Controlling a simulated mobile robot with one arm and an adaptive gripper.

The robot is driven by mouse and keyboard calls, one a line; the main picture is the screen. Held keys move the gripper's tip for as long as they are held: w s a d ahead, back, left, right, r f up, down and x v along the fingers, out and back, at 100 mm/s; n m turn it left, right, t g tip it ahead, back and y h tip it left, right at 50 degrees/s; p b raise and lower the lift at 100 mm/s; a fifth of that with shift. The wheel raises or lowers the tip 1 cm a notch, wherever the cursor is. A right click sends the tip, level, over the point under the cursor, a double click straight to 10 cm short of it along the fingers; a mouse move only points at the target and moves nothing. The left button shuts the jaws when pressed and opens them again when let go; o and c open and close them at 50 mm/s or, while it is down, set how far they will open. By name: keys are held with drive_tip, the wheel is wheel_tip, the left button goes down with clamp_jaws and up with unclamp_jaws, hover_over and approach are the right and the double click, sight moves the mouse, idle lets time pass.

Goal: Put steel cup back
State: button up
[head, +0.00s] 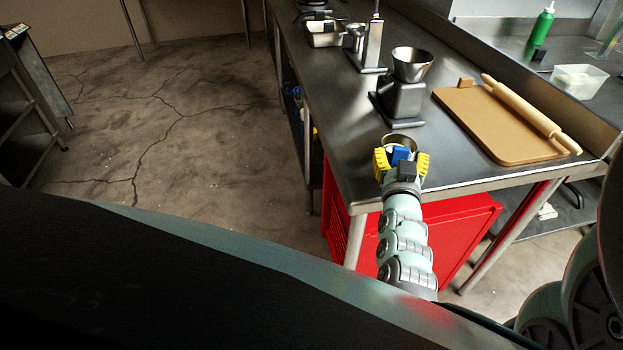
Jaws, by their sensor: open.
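A steel cup (400,138) stands near the front left edge of the steel counter (450,178). Its round rim and dark inside show just beyond my gripper, and its lower part is hidden behind the gripper. My gripper (401,154) has yellow fingers spread apart and is open. It points at the cup from the near side; I cannot tell whether a finger touches it. Another small steel cup (355,38) stands farther back on the counter, beside an upright steel press (372,45).
A steel device with a funnel-shaped top (412,65) stands just behind the near cup. A wooden board (490,125) with a rolling pin (530,112) lies to the right.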

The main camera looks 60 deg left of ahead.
drive_tip(key=shift+r, duration=0.2)
drive_tip(key=b+v, duration=0.1)
drive_tip(key=v, duration=1.1)
